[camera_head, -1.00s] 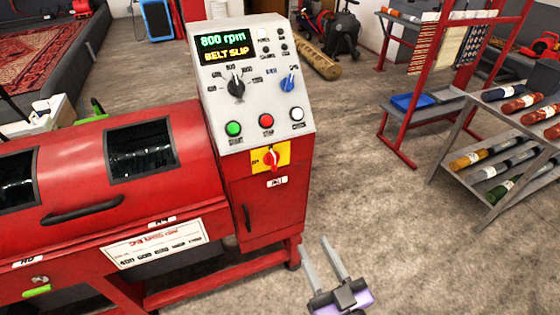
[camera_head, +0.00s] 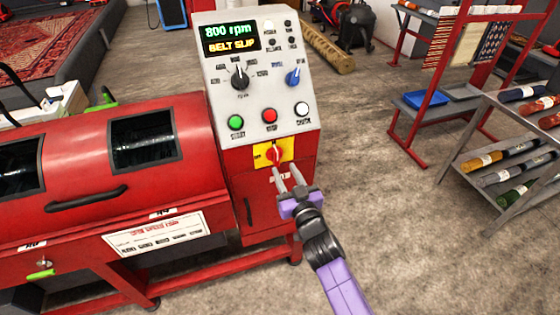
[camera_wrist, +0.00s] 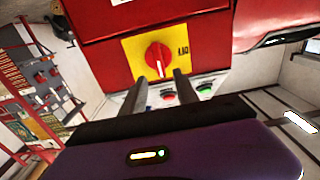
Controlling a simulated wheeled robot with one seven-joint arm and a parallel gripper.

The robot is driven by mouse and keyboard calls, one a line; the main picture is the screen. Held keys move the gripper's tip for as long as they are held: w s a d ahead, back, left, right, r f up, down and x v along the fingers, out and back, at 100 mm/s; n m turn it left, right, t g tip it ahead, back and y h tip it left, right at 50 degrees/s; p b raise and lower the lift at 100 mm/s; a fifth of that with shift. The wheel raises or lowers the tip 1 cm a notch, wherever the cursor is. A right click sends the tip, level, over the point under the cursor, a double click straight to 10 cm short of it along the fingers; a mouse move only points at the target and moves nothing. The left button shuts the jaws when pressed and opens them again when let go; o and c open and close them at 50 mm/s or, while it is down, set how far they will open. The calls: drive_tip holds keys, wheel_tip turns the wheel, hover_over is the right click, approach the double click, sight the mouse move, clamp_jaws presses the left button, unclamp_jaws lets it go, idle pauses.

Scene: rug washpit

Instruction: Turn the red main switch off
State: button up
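The red main switch (camera_head: 274,154) is a rotary knob on a yellow plate (camera_head: 289,149), on the front of the red machine below its sloped panel. In the wrist view the red knob (camera_wrist: 158,57) has a white pointer line and sits on the yellow plate (camera_wrist: 184,47), upside down to me. My gripper (camera_head: 288,178) is open, its two grey fingers pointing at the switch. In the wrist view my gripper's fingertips (camera_wrist: 157,84) lie on either side just short of the knob, apparently with nothing between them.
The panel display (camera_head: 231,38) reads "800 rpm" and "BELT SLIP". Green (camera_head: 236,122), red (camera_head: 269,116) and white (camera_head: 301,109) buttons sit above the switch. A rack with rolls (camera_head: 510,150) stands to the right. The floor between is clear.

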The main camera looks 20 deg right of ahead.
sight(278, 157)
drive_tip(key=w+b, duration=0.1)
drive_tip(key=w, duration=0.5)
drive_tip(key=shift+s, duration=0.1)
clamp_jaws()
